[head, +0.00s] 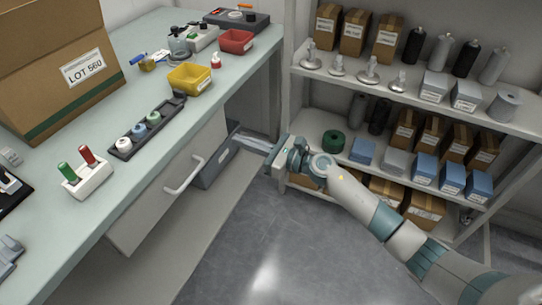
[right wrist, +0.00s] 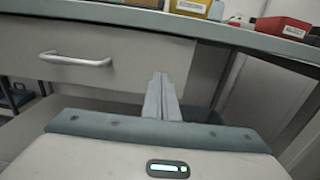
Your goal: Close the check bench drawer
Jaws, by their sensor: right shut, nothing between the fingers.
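The check bench drawer (head: 150,208) has a pale grey front under the bench top, with a light bar handle (head: 184,176). Its front and handle also show in the right wrist view (right wrist: 130,72). No gap or drawer interior shows, so I cannot tell whether it stands slightly out. My right gripper (head: 242,139) is shut and empty. It is near the drawer's right end, to the right of the handle. In the right wrist view its fingers (right wrist: 161,90) overlap the right part of the drawer front; contact cannot be told. My left gripper is not in view.
The bench top (head: 125,185) holds a yellow bin (head: 189,78), a red bin (head: 236,41), a dark tray with round caps and a large carton (head: 50,60). A blue-grey box (head: 213,168) is below the bench. A stocked shelf (head: 415,105) stands right. The floor between is clear.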

